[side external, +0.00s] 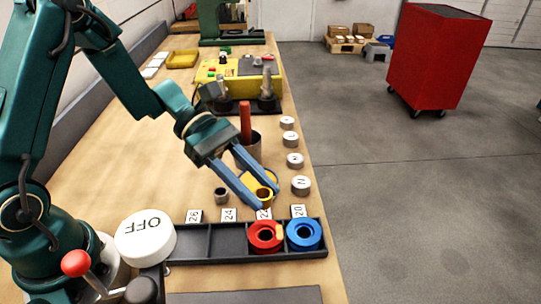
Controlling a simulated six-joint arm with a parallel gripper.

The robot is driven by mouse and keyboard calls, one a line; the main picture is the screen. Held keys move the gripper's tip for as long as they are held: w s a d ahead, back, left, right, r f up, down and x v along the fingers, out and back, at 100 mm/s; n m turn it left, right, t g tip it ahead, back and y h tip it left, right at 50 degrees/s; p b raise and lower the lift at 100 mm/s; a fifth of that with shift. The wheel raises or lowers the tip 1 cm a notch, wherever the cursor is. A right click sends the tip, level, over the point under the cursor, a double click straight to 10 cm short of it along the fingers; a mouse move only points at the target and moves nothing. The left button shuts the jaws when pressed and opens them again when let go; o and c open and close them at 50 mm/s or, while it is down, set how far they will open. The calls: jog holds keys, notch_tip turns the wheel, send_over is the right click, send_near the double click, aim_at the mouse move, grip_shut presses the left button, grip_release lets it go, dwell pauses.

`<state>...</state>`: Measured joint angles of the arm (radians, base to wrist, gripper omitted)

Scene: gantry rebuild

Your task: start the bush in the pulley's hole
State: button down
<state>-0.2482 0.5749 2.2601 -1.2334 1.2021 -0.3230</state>
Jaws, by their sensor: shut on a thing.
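My gripper (268,199) has two blue fingers pointing down and to the right, shut on a small yellow ring-shaped piece, seemingly the bush (264,193). The fingers hide part of it. More yellow shows behind the fingers, and I cannot tell whether it is a separate part. A red pulley (259,246) with a dark centre hole lies in the black tray (190,257), in the compartment by the 22 card. A blue pulley (290,241) lies in the compartment by the 20 card. The held piece is above and behind the tray, apart from both pulleys.
A small grey bush (221,196) stands left of my gripper. Several white lettered discs (301,186) line the bench's right edge. A cup with a red-handled tool (246,122) stands behind my gripper. The tray's two left compartments look empty. A white OFF button (146,237) is near my base.

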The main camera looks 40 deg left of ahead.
aim_at(259, 221)
jog(key=shift+s+d, duration=0.3)
jog(key=shift+d, duration=0.25)
jog(key=shift+f, duration=0.25)
jog(key=shift+f, duration=0.4)
jog(key=shift+f, duration=0.35)
jog(key=shift+f, duration=2.1)
jog(key=shift+f, duration=0.3)
